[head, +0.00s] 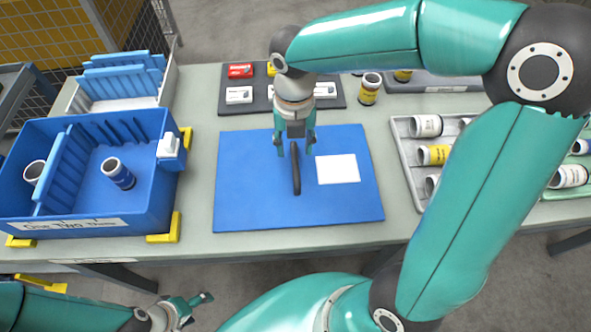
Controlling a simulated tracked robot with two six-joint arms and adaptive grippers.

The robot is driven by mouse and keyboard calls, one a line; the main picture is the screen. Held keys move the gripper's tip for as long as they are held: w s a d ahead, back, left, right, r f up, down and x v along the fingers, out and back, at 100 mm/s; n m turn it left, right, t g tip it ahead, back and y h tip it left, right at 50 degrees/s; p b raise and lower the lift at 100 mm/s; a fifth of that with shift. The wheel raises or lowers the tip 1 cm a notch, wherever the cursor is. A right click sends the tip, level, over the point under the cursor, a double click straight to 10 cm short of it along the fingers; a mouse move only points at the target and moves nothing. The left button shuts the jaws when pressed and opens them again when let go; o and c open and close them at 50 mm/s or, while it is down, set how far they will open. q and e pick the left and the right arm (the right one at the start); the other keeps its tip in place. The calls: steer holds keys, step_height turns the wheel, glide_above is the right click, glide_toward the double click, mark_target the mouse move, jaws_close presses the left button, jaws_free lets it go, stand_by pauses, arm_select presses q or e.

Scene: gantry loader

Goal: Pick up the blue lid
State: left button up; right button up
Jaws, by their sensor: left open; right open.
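The blue lid (245,190) lies flat on the grey table, a wide blue panel with a dark upright-looking handle (296,178) near its middle and a white label (338,169) to the right of it. My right gripper (295,150) points down over the lid with its fingers open, one to each side of the handle's far end. I cannot tell whether the fingertips reach down beside the handle or stay above it. My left gripper (198,308) is open and empty, low in front of the table's near edge, well away from the lid.
A blue bin (60,213) with two bottles stands at the left between yellow corner blocks (164,227). A dark tray (262,98) with small boxes lies behind the lid. A grey tray (405,165) of bottles is at the right. My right arm hides part of it.

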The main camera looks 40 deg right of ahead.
mark_target(295, 160)
steer(key=shift+s+f, duration=0.1)
steer(key=shift+f, duration=3.05)
jaws_close()
